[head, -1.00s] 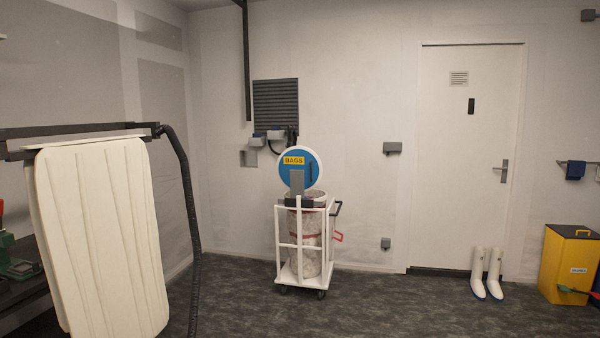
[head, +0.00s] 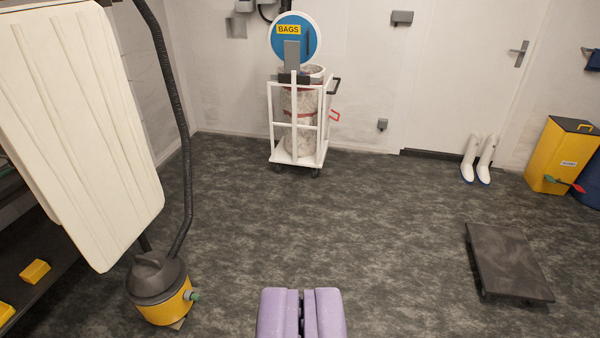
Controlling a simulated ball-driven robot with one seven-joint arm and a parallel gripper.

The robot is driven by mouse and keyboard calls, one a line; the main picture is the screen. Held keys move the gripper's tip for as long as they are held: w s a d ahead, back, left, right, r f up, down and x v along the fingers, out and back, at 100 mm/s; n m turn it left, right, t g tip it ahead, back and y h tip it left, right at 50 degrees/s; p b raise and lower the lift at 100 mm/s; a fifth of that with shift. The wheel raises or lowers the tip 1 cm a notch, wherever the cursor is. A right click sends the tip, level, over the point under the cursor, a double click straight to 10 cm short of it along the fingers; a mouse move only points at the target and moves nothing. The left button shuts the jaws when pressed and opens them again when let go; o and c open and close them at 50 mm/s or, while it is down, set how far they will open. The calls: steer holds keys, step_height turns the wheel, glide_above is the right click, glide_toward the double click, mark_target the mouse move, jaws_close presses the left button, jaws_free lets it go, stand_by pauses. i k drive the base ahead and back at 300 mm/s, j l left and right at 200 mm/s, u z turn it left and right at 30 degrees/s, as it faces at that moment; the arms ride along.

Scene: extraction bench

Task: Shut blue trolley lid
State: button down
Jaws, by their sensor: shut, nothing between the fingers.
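The blue trolley lid (head: 292,42) is round with a white rim and a yellow BAGS label. It stands upright, open, above the back of the picture's white-framed trolley (head: 273,118). A grey plate (head: 291,56) shows in front of the lid. The trolley holds a tall, pale, mottled bag (head: 299,103) with a red band, its top open. A red pedal-like loop sticks out at the trolley's right. My gripper (head: 301,300), with purple fingers, is at the bottom middle. It is shut and empty, well short of the trolley and apart from it.
Dark floor (head: 330,215) is clear between my gripper and the trolley. A yellow and black vacuum (head: 160,290) with a hose and a hanging cream panel (head: 80,130) stand at left. A low dark platform (head: 508,262) lies at right. White boots (head: 478,160) and a yellow bin (head: 560,158) are behind it.

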mark_target(294, 39)
steer(key=i, duration=5.4)
steer(key=i+l+u, duration=0.15)
steer(key=i, duration=0.7)
